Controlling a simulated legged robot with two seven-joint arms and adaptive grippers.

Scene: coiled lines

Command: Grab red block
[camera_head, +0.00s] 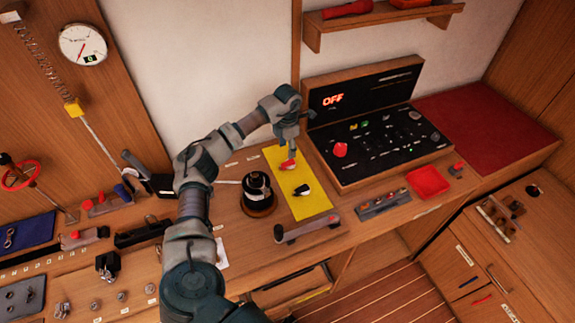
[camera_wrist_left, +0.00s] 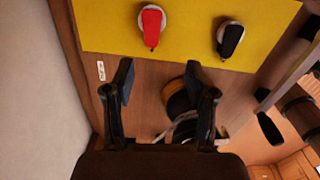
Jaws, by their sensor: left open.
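My left gripper (camera_head: 291,148) is over the far part of a yellow mat, pointing down. In the left wrist view my left gripper (camera_wrist_left: 159,82) is open, with nothing between its fingers. A red handle-shaped piece (camera_head: 286,165) on a pale round base lies on the mat near the fingertips. It also shows in the left wrist view (camera_wrist_left: 152,22), above and apart from the fingers. A small red block-like piece (camera_head: 458,166) sits at the bench's right, beyond the red tray. Which red piece is the red block, I cannot tell. My right gripper is out of view.
The yellow mat (camera_head: 309,207) also bears a black handle-shaped piece (camera_head: 302,190). A dark coil (camera_head: 258,193) stands left of the mat. A black control panel (camera_head: 372,130) reading OFF is to the right. A red tray (camera_head: 428,182) lies near the front edge.

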